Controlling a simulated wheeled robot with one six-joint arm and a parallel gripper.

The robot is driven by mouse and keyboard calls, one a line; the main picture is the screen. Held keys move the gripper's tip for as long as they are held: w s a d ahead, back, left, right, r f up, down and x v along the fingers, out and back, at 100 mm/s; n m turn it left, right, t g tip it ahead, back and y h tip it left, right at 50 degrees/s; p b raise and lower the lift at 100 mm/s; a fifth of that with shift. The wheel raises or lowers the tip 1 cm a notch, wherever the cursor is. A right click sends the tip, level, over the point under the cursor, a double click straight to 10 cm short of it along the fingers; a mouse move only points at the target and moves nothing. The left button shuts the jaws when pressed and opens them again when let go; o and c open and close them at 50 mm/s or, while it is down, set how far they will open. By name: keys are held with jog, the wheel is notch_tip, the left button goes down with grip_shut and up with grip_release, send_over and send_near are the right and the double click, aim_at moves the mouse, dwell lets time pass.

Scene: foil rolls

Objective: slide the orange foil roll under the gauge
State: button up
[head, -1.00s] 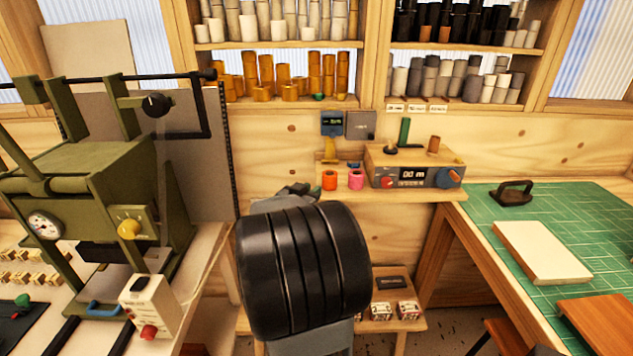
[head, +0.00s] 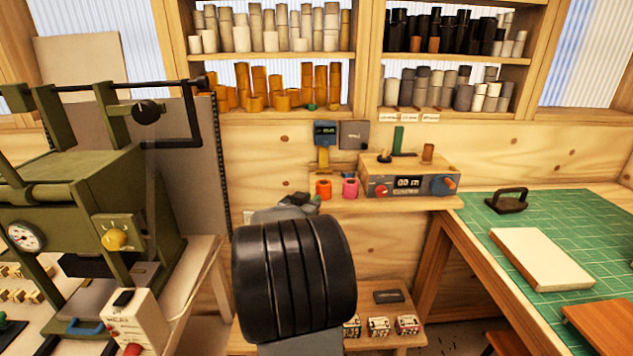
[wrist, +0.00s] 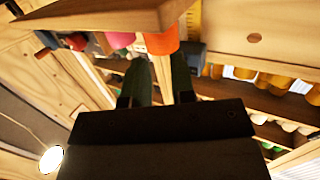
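The orange foil roll (head: 324,189) stands on the small wooden wall shelf, left of a pink roll (head: 350,188). My gripper (head: 309,203) is just below and left of the orange roll in the head view, mostly hidden behind my black arm. In the wrist view, my gripper (wrist: 162,82) has its two dark green fingers apart with nothing between them. The orange roll (wrist: 161,41) shows beyond the fingertips, by the shelf edge.
The shelf board (wrist: 95,18) is close to the fingers in the wrist view. A green press (head: 75,190) stands left, a green-matted table (head: 560,230) right.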

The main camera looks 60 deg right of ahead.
jog(key=shift+w+d+f+b, duration=0.1)
jog(key=shift+d+f+b, duration=0.2)
jog(key=shift+d, duration=0.25)
jog(key=shift+d+f+b, duration=0.15)
jog(key=shift+d+b, duration=0.1)
jog(key=shift+d, duration=0.3)
jog(key=shift+w+d+r+p, duration=0.1)
jog(key=shift+w+d+p, duration=0.2)
jog(key=shift+w+d, duration=0.5)
jog(key=shift+w+d+p, duration=0.3)
jog(key=shift+w+d, duration=0.05)
jog(key=shift+d, duration=0.8)
jog(key=shift+w+d+r+p, duration=0.1)
jog(key=shift+w+d+p, duration=0.2)
jog(key=shift+w+d, duration=0.5)
jog(key=shift+w+d+f+p, duration=0.1)
jog(key=shift+w+d+p, duration=0.35)
jog(key=shift+d, duration=0.45)
jog(key=shift+w+d+r+p, duration=0.1)
jog(key=shift+w+d+p, duration=0.3)
jog(key=shift+d, duration=0.55)
jog(key=shift+w+d+f+p, duration=0.1)
jog(key=shift+w+d+p, duration=0.3)
jog(key=shift+d, duration=0.5)
jog(key=shift+w+d, duration=0.15)
jog(key=shift+d, duration=0.05)
jog(key=a, duration=0.7)
jog(key=shift+s, duration=0.45)
jog(key=shift+w, duration=0.1)
